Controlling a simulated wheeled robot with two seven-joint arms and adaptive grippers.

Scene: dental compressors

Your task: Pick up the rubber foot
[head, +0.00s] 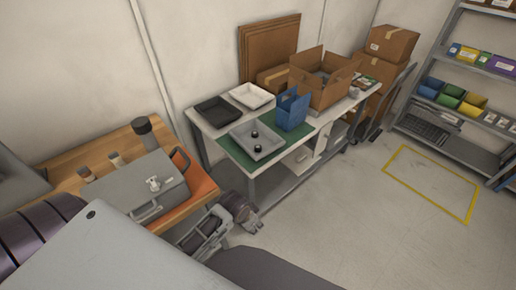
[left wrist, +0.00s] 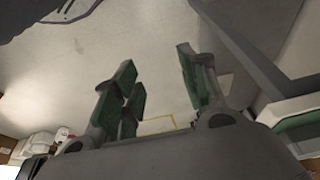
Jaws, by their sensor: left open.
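Two small dark round pieces, which look like rubber feet, sit in a shallow grey tray (head: 270,151) on the green mat of the white-topped workbench. One foot (head: 255,134) is farther back and the other foot (head: 252,150) is nearer. My left gripper (head: 219,224) is low in front of the bench, apart from the tray. In the left wrist view the left gripper (left wrist: 160,82) is open, with green pads and nothing between them. No rubber foot shows clearly in that view. My right gripper is not in view.
The workbench also holds a black tray (head: 215,110), a white tray (head: 251,96), a blue bin (head: 292,109) and an open cardboard box (head: 322,80). A wooden table with a grey case (head: 135,185) stands at left. Floor at right is clear around a yellow outline (head: 425,206).

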